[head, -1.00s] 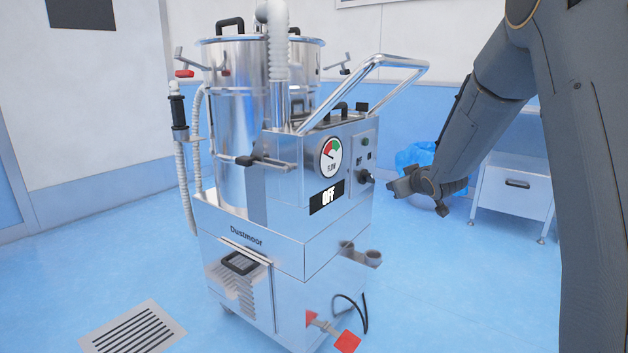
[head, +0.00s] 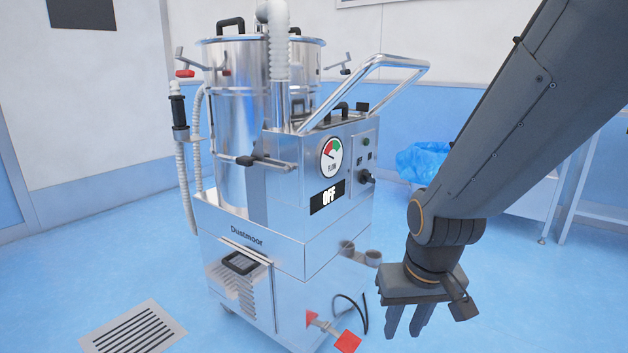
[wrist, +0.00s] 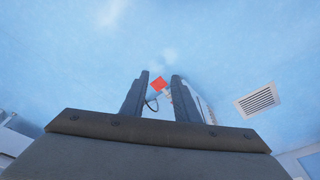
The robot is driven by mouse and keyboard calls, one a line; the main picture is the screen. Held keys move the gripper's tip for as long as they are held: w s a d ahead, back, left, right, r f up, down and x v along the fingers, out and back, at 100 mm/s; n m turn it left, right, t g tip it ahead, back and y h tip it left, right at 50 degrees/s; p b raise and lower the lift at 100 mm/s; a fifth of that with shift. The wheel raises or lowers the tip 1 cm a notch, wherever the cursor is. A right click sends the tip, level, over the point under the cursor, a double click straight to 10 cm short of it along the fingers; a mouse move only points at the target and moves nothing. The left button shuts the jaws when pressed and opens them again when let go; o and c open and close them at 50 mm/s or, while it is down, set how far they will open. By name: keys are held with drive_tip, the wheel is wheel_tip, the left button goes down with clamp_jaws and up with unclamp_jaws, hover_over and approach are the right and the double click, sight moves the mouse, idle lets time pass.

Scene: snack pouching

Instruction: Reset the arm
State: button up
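My gripper (head: 407,322) hangs at the lower right of the head view, in front of and to the right of the steel vacuum machine (head: 282,262), pointing down. Its two fingers stand apart with nothing between them. In the wrist view the fingers of my gripper (wrist: 159,88) are also apart, with a gap through which the blue floor and a red part show. My arm comes down from the upper right of the head view.
A floor grate (head: 133,330) lies at the left. A blue bag (head: 425,160) and a white cabinet stand behind my arm. Floor around my gripper looks clear.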

drive_tip(key=s+a+r+n+g+y, duration=0.1)
drive_tip(key=s+a+r+n, duration=0.2)
drive_tip(key=s+a, duration=0.5)
drive_tip(key=s+a+r+n+g, duration=0.15)
drive_tip(key=s+a+r, duration=0.35)
drive_tip(key=a, duration=0.5)
drive_tip(key=s+d+r+m+h+p, duration=0.1)
drive_tip(key=d+r+m+p, duration=0.4)
drive_tip(key=d+r+p, duration=1.6)
wheel_tip(320, 180, up, 3)
drive_tip(key=p, duration=1.3)
drive_tip(key=shift+s+d+r, duration=0.15)
drive_tip(key=shift+d+r, duration=0.05)
drive_tip(key=shift+d, duration=0.05)
